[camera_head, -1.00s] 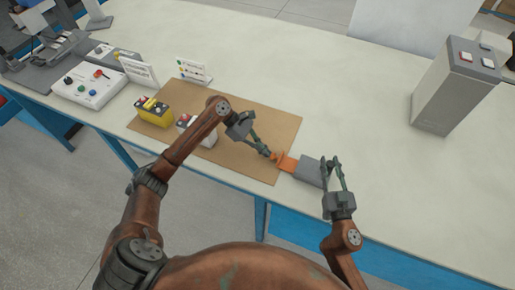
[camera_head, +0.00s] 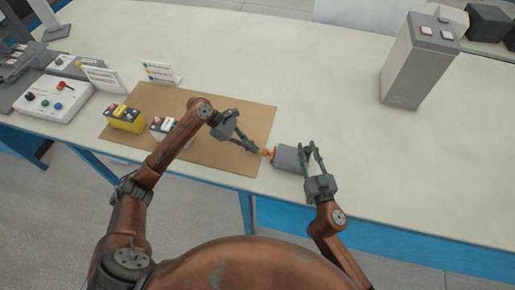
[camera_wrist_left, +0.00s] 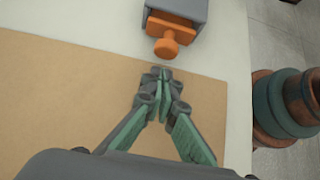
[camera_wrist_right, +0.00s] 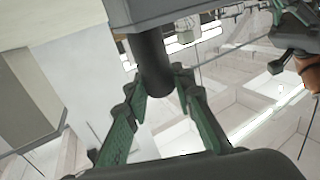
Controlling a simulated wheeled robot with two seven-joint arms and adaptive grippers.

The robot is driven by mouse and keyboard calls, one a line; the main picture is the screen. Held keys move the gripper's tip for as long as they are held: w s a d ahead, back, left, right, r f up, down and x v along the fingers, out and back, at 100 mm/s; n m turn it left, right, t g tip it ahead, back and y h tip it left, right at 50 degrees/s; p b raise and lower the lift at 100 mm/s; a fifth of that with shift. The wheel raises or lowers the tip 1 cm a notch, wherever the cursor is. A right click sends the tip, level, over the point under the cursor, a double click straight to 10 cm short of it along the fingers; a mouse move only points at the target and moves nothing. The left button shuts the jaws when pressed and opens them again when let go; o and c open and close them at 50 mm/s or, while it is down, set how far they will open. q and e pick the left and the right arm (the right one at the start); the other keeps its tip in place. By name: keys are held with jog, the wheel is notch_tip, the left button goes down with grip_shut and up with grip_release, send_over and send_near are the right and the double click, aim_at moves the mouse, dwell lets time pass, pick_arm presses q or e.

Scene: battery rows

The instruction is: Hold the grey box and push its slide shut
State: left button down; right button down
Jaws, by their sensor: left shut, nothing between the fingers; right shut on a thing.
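The grey box (camera_head: 288,157) is at the table's front edge, right of the brown mat. Its orange slide (camera_head: 268,153) sticks out a short way on the left; in the left wrist view the slide ends in a round knob (camera_wrist_left: 167,46). My left gripper (camera_head: 257,150) is shut and empty, its fingertips (camera_wrist_left: 163,76) just in front of the knob; I cannot tell whether they touch it. My right gripper (camera_head: 309,150) is shut on the box's dark round handle (camera_wrist_right: 152,65), with the box body (camera_wrist_right: 165,9) beyond it.
The brown mat (camera_head: 225,160) holds a yellow battery block (camera_head: 125,121) and a white one (camera_head: 160,129), partly behind my left arm. Sign cards and a button panel (camera_head: 52,99) stand at left. A tall grey bin (camera_head: 413,70) stands at right. The middle table is clear.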

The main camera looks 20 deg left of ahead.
pick_arm(q)
jog(key=f+v, duration=0.1)
jog(key=v, duration=1)
jog(key=shift+a, duration=0.45)
jog(key=shift+r, duration=0.1)
pick_arm(e)
jog(key=c, duration=1.6)
grip_release()
jog(key=v, duration=1.2)
jog(key=shift+d, duration=0.1)
pick_arm(q)
jog(key=shift+d, duration=0.1)
pick_arm(e)
jog(key=shift+d, duration=0.1)
